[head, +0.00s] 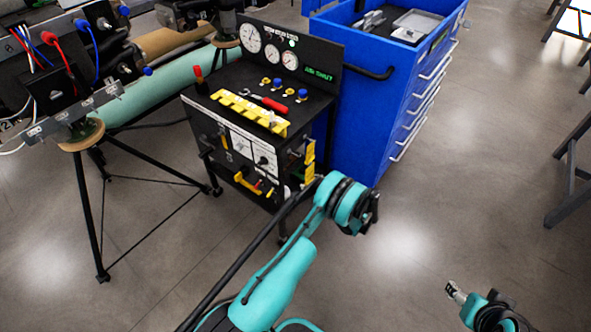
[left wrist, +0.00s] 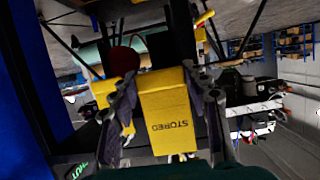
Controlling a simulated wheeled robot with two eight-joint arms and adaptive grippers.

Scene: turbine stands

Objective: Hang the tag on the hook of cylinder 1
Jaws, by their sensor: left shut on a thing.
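My left gripper (left wrist: 160,85) is shut on a yellow tag (left wrist: 165,105), which reads STORED upside down in the left wrist view. The dark fingers lie on both sides of the tag. In the head view, my teal left arm reaches up to the right side of the black cart; its fingers and the tag are not clear there. A pale teal cylinder (head: 165,92) lies on stands at upper left, apart from my left arm. I cannot make out its number or a hook. My right gripper (head: 455,292) is at lower right, small; its jaw opening is unclear.
The black cart (head: 225,135) has gauges, a yellow rack (head: 250,110) and a red-handled tool on top. A blue drawer cabinet (head: 365,110) stands right of it. A black tripod stand (head: 92,215) is at left.

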